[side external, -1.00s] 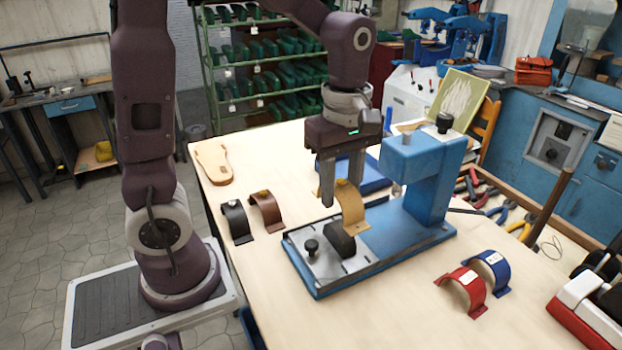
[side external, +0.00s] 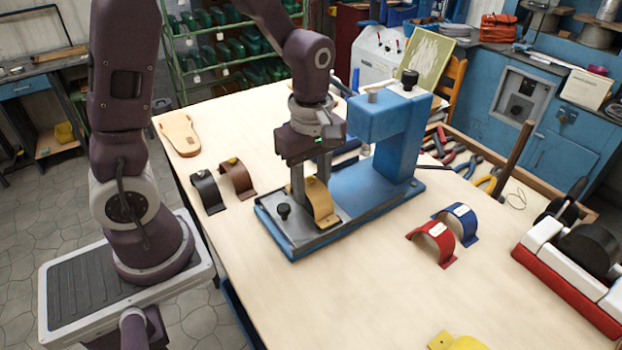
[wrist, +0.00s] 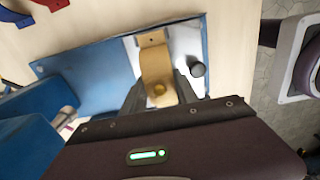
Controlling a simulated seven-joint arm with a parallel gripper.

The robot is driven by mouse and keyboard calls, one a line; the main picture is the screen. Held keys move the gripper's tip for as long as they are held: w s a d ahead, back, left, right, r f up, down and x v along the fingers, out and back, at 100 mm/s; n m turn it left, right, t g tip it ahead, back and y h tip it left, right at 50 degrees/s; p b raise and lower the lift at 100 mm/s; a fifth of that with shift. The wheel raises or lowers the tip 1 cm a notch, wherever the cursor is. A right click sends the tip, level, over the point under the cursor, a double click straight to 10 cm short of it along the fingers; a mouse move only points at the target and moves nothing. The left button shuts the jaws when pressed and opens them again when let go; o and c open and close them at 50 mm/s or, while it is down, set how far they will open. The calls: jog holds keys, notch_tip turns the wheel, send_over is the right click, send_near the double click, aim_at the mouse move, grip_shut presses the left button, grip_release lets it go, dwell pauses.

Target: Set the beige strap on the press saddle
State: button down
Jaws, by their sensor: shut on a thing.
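In the wrist view the strap (wrist: 155,62) lies between the fingers (wrist: 158,92), over the light plate (wrist: 188,42). I cannot tell whether it fully rests on the saddle.
A black knob (side external: 283,211) stands on the plate beside the strap. Black (side external: 206,192) and brown (side external: 238,178) straps lie left; red (side external: 434,243) and blue (side external: 460,222) straps lie right. A yellow piece (side external: 457,341) is at the front.

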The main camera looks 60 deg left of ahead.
jog(key=shift+f, duration=0.3)
dwell(0.5)
jog(key=c, duration=0.6)
grip_release()
jog(key=shift+o, duration=0.7)
jog(key=shift+s, duration=0.1)
jog(key=shift+r, duration=3.5)
